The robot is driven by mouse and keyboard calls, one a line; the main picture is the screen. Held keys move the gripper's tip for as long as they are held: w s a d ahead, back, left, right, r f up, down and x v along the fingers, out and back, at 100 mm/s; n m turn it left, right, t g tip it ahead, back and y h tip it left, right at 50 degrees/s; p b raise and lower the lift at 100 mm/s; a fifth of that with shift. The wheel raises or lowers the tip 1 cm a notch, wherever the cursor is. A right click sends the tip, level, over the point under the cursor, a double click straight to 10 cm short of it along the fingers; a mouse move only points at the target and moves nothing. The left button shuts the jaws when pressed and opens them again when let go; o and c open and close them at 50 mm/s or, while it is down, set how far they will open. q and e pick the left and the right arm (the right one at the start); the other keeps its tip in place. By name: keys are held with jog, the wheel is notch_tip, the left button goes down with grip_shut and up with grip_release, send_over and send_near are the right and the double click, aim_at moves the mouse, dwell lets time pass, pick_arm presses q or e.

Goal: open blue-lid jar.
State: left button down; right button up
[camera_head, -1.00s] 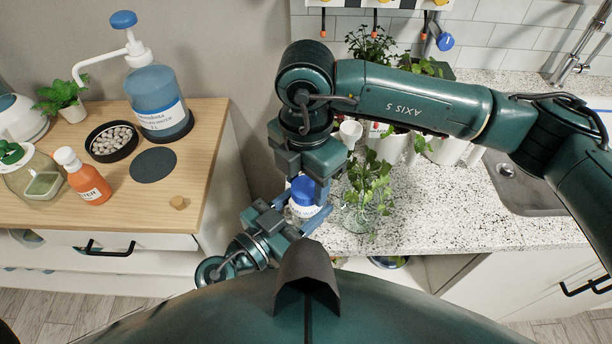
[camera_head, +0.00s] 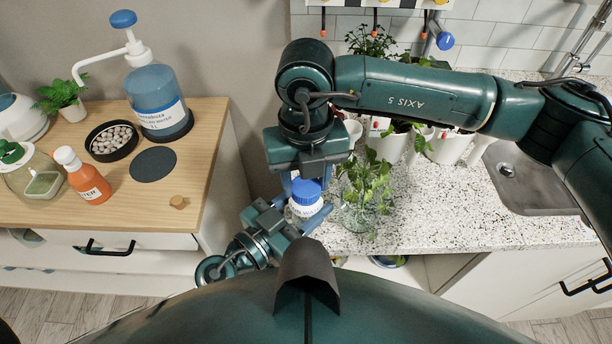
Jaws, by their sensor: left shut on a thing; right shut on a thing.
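The white jar (camera_head: 303,211) has a blue lid (camera_head: 306,189) and stands in the middle of the head view, in front of the counter's left end. My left gripper (camera_head: 304,215) comes in from the lower left and is shut on the jar's white body. My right gripper (camera_head: 306,184) points down from above and is shut on the blue lid, with one finger on each side. The lid sits at the top of the jar; I cannot tell whether it is loose. The fingertips are partly hidden.
A glass vase with a leafy cutting (camera_head: 366,198) stands close to the right of the jar. White pots (camera_head: 388,148) stand behind it. The wooden cabinet (camera_head: 215,150) at left holds a blue pump bottle (camera_head: 158,100), a pebble bowl and an orange bottle.

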jog(key=n, duration=1.9)
jog(key=shift+r+n, duration=0.1)
jog(key=shift+n, duration=0.3)
jog(key=n, duration=0.6)
jog(key=shift+n, duration=0.3)
jog(key=n, duration=1.2)
jog(key=shift+n, duration=0.3)
jog(key=n, duration=0.3)
jog(key=shift+n, duration=0.4)
